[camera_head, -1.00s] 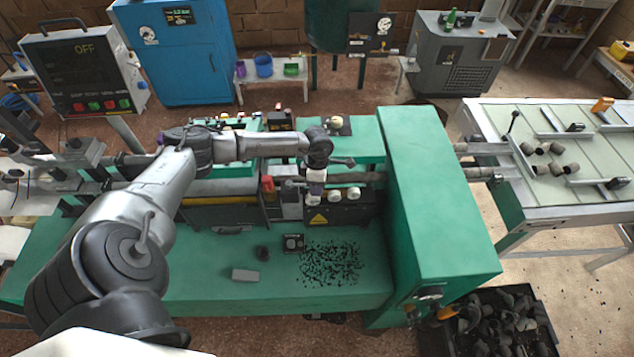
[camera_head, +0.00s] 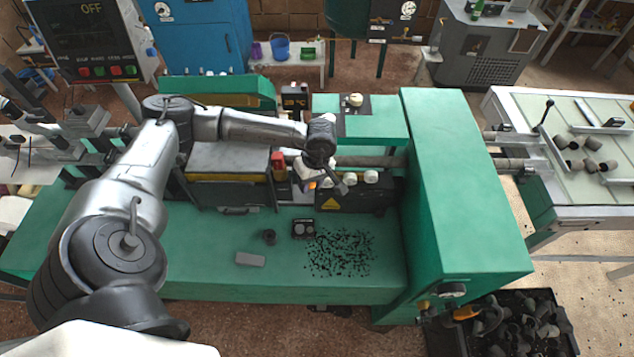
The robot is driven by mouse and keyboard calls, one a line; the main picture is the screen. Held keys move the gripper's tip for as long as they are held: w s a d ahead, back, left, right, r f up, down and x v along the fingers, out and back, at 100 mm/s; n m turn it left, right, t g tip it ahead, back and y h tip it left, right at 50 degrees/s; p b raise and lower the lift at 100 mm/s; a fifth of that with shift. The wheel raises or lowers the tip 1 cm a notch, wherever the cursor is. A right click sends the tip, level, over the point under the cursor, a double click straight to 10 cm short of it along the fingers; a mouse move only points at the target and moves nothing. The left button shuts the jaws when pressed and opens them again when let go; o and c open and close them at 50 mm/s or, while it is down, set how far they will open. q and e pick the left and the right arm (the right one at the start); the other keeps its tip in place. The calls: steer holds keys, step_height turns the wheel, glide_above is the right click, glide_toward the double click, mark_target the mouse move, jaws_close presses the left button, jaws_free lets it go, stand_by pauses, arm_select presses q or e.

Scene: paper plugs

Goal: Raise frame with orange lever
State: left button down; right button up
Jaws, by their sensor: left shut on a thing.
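My left gripper (camera_head: 330,184) is shut at the front of the green machine (camera_head: 465,170), just above the black control box (camera_head: 345,199) with white knobs. A small orange piece (camera_head: 312,185) shows at its fingers; I take this as the orange lever, mostly hidden by the gripper. A grey-topped frame (camera_head: 228,160) with a yellow strip lies to the left, partly behind my left arm. I cannot tell whether it is raised. A red-orange part (camera_head: 278,163) stands between frame and gripper. My right gripper is out of view.
Black scraps (camera_head: 340,253), a grey block (camera_head: 250,259) and a small black box (camera_head: 304,229) lie on the green bench (camera_head: 200,270). A black crate (camera_head: 570,345) of dark plugs stands at bottom right. An orange-handled part (camera_head: 467,313) sits at the machine's lower corner.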

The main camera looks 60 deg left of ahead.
arm_select(q)
steer(key=s+m+b, duration=0.1)
steer(key=m, duration=0.1)
steer(key=s+a+m+b, duration=0.1)
steer(key=shift+s+m+y, duration=0.35)
steer(key=shift+m+y, duration=0.05)
steer(key=shift+r, duration=0.1)
stand_by(0.4)
steer(key=c, duration=0.8)
jaws_free()
steer(key=shift+a, duration=0.1)
steer(key=shift+o, duration=0.2)
steer(key=b+v, duration=0.1)
steer(key=v, duration=1.2)
steer(key=shift+r, duration=0.4)
